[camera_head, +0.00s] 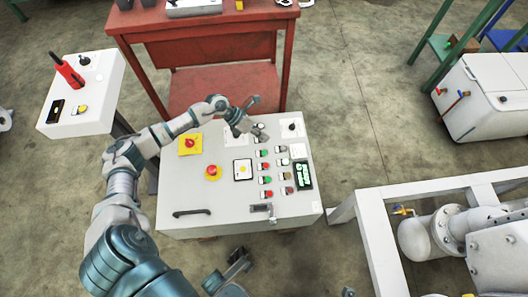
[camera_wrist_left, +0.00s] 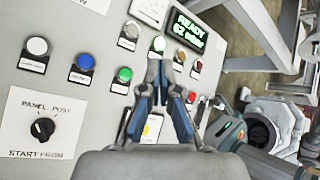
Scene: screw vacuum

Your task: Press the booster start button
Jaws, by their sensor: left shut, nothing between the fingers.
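The grey control panel (camera_head: 215,215) carries rows of small round buttons. My left gripper (camera_head: 262,136) is over the panel's upper button area, fingers shut and empty. My right gripper (camera_head: 238,260) is low, in front of the panel.
A lit display (camera_head: 304,175) reads READY. The panel also has a red emergency knob (camera_head: 212,172), a yellow-plated red switch (camera_head: 190,144) and a handle (camera_head: 192,213). A red workbench (camera_head: 215,48) stands behind. A white pump frame (camera_head: 375,240) is at right.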

